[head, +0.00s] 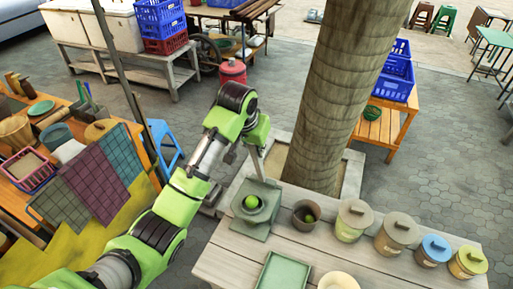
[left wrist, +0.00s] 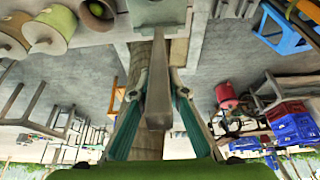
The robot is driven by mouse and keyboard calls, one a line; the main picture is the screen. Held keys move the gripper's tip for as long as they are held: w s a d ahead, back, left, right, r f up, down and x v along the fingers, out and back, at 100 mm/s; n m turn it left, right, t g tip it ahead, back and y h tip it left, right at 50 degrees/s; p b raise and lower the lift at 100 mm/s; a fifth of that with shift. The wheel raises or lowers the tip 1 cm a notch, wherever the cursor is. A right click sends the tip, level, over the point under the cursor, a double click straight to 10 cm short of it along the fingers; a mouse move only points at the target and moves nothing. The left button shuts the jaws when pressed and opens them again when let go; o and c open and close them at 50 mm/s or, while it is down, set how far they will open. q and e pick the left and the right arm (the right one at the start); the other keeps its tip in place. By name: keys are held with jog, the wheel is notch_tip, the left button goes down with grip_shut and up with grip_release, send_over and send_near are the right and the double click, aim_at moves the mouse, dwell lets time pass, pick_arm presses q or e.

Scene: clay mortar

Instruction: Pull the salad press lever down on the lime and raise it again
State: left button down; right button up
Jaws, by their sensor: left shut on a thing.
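The salad press (head: 252,226) is a grey-green block on the near table, with a bright green lime (head: 251,202) in its round cup. Its grey lever (head: 259,169) stands raised, running up from the back of the press to my left gripper (head: 257,143). In the left wrist view the lever (left wrist: 159,105) passes between the two teal-padded fingers of the gripper (left wrist: 159,85), which is shut on it. The press body (left wrist: 157,12) shows at the top edge there. The lever's upper end is partly hidden in the head view. My right gripper is not in view.
A dark pot with a lime (head: 308,218) stands right of the press, followed by several lidded canisters (head: 396,233). A green tray (head: 284,274) lies in front. A thick trunk (head: 332,110) rises behind the table. A cluttered orange stall table stands at left.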

pick_arm(q)
jog(key=shift+s+a+f+t, duration=0.15)
jog(key=shift+s+f+t, duration=0.15)
jog(key=shift+s, duration=0.2)
jog(key=s+a+f+t+h+b, duration=0.2)
jog(key=s+f+t+b, duration=0.4)
jog(key=s, duration=0.3)
jog(key=shift+s+a+f+b, duration=0.15)
jog(key=shift+a+f+b, duration=0.15)
jog(key=shift+a+b, duration=0.25)
jog(key=c, duration=2)
grip_release()
jog(key=shift+o, duration=0.2)
jog(key=v, duration=0.7)
jog(key=shift+s, duration=0.2)
